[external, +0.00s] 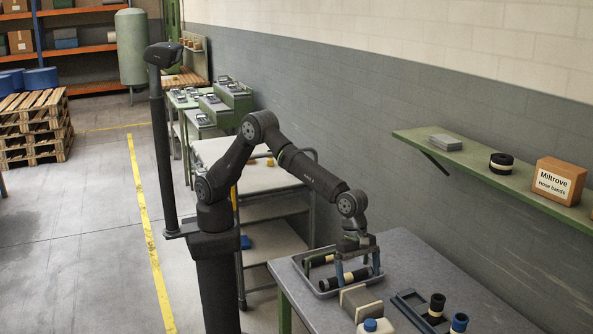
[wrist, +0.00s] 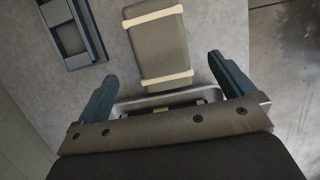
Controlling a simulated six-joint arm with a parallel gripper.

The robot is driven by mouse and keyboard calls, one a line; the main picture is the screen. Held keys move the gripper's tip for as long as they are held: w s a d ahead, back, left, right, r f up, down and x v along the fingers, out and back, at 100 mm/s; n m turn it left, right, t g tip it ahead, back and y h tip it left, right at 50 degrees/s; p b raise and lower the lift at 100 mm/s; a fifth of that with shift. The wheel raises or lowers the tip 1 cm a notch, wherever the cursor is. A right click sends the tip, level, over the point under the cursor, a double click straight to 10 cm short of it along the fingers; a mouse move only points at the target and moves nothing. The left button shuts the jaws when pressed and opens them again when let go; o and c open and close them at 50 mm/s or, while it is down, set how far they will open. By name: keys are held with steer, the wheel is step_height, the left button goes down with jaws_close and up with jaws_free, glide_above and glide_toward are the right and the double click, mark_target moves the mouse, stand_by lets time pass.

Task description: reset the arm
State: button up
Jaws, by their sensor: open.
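My gripper (external: 358,279) is open, with its two blue fingers spread and pointing down above the worktable (external: 425,268). It is over or close to the right part of a grey tray (external: 321,294) that holds black rolls with pale bands. I cannot tell if the fingers touch anything. In the wrist view my gripper (wrist: 161,70) has nothing visible clamped between its fingers. A grey-brown box with two cream bands (wrist: 158,48) lies beyond the fingers; it also shows in the external view (external: 361,304). The tray's rim (wrist: 165,97) is partly hidden behind the gripper.
A blue frame (external: 408,309) lies right of the box. Black banded cylinders (external: 437,306) stand by it, and a white bottle with a blue cap (external: 375,327) stands in front. A wall shelf (external: 475,165) runs along the right. The table's back right is clear.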

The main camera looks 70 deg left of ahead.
steer(key=shift+v, duration=1.1)
steer(key=x, duration=1.1)
steer(key=shift+f, duration=0.3)
steer(key=shift+d+r, duration=0.15)
steer(key=shift+d, duration=0.05)
step_height(320, 180, up, 3)
steer(key=shift+r, duration=0.2)
steer(key=s+a+r, duration=0.2)
steer(key=s+r, duration=0.9)
steer(key=r, duration=0.1)
steer(key=n, duration=0.3)
glide_toward(363, 298)
steer(key=w+a+r, duration=0.4)
steer(key=w+a, duration=0.5)
steer(key=w, duration=0.2)
steer(key=shift+w+a+r+t, duration=0.1)
steer(key=shift+w+a+t, duration=0.25)
steer(key=shift+a+t, duration=0.2)
